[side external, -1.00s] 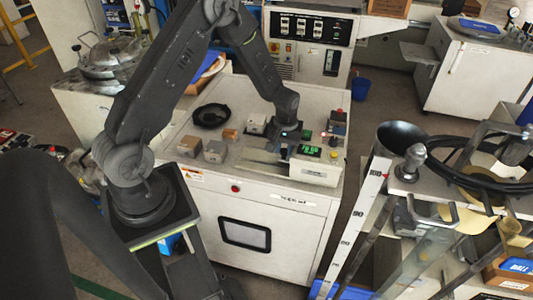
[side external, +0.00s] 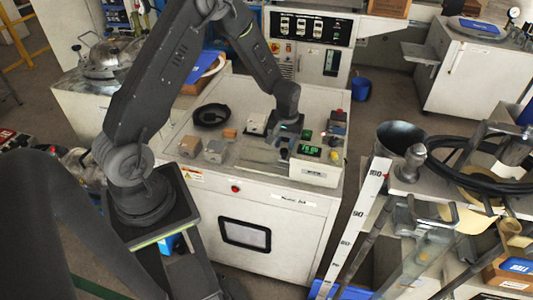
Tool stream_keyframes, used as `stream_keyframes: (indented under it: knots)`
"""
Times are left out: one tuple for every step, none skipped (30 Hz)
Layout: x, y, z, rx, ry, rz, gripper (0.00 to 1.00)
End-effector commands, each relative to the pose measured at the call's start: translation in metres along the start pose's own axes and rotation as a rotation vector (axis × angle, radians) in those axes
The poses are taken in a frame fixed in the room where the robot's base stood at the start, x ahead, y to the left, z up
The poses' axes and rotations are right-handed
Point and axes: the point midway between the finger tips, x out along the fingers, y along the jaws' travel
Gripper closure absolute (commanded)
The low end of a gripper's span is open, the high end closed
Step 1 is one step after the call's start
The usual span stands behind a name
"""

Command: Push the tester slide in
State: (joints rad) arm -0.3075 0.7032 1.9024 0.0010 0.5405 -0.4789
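The tester (side external: 316,173) is a low pale box with a lit green display, at the right front of the white bench. A flat grey part, perhaps its slide, lies at the tester's left; its outline and how far in it sits are too small to tell. My gripper (side external: 283,152) is dark and points down just left of the tester display, close above the flat part. I cannot make out its fingertips, whether they touch anything, or whether they are open.
On the white bench (side external: 180,130) are a black round dish (side external: 210,116), grey blocks (side external: 215,151) and a small orange block (side external: 230,133), all left of my gripper. Small coloured items stand behind the tester. A rack with black hose (side external: 480,160) stands at the right.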

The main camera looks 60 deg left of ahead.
Motion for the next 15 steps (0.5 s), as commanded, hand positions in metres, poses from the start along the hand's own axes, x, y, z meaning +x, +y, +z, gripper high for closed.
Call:
stream_keyframes:
  knots:
    - [-0.008, 0.004, -0.003, 0.001, 0.014, 0.010, 0.58]
    - [-0.010, 0.004, -0.003, 0.001, 0.014, 0.011, 0.58]
    - [-0.013, 0.005, -0.003, 0.001, 0.015, 0.011, 0.55]
    - [-0.016, 0.004, -0.003, 0.001, 0.015, 0.011, 0.53]
    - [-0.018, 0.004, -0.003, 0.001, 0.015, 0.011, 0.52]
    - [-0.021, 0.004, -0.003, 0.001, 0.014, 0.011, 0.50]
    - [-0.024, 0.004, -0.003, 0.001, 0.014, 0.011, 0.50]
    - [-0.026, 0.005, -0.003, 0.001, 0.015, 0.012, 0.50]
    - [-0.029, 0.005, -0.003, 0.001, 0.016, 0.012, 0.50]
    - [-0.031, 0.005, -0.003, 0.001, 0.016, 0.012, 0.50]
    - [-0.033, 0.005, -0.003, 0.001, 0.016, 0.012, 0.50]
    - [-0.035, 0.005, -0.003, 0.001, 0.015, 0.012, 0.49]
    - [-0.036, 0.005, -0.003, 0.001, 0.015, 0.012, 0.49]
    - [-0.037, 0.004, -0.003, 0.001, 0.014, 0.011, 0.49]
    - [-0.038, 0.004, -0.003, 0.001, 0.013, 0.010, 0.49]
